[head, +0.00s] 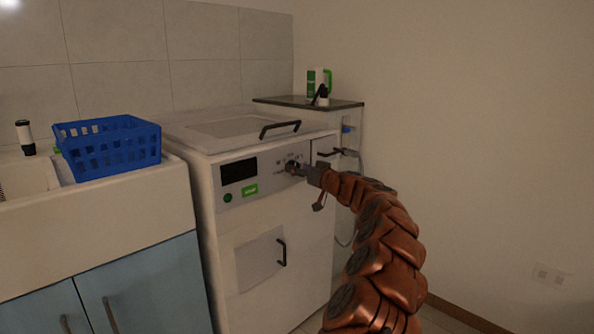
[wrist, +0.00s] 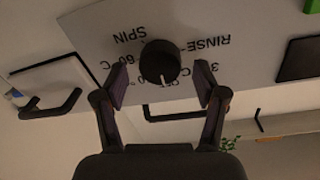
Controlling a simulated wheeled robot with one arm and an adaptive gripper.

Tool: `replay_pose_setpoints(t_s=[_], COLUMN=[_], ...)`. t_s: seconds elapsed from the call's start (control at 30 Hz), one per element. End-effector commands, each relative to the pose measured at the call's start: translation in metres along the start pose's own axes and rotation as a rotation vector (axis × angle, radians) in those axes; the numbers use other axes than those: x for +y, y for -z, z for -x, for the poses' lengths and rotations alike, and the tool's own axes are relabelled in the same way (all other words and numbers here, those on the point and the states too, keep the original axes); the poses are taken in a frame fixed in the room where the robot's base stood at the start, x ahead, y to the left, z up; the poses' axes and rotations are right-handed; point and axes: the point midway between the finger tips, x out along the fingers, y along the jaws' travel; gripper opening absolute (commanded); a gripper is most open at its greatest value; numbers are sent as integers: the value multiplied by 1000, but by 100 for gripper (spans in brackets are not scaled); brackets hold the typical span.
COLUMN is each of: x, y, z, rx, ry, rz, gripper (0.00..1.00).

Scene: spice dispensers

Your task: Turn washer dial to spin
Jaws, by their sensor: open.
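The washer (head: 222,240) is a white machine with a grey control panel. Its round black dial (wrist: 160,62) shows in the wrist view, where the panel is upside down. The dial's white mark points down in that picture, between the temperature labels and away from the SPIN label (wrist: 128,34) at upper left. RINSE is at upper right. My gripper (wrist: 160,78) is open, with one finger on each side of the dial and visible gaps between. In the head view my gripper (head: 304,169) is at the panel's right part and partly hides the dial.
A black handle (head: 281,253) sticks out from the washer's lower front, and a lid handle (head: 280,128) from its top. A blue basket (head: 108,148) stands on the counter at left. A small shelf (head: 300,102) with bottles stands behind.

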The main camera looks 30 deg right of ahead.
Motion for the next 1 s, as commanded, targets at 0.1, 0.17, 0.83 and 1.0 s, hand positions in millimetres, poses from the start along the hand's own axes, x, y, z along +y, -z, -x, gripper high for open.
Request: replay_pose_setpoints(t_s=[0.1,0.17,0.83,1.0], x=[0,-1,-1,-1], y=[0,0,0,0], z=[-4,-6,-7,-7], rx=[1,1,1,1], ry=[1,1,1,1], rz=[0,0,0,0], gripper=[71,71,33,16])
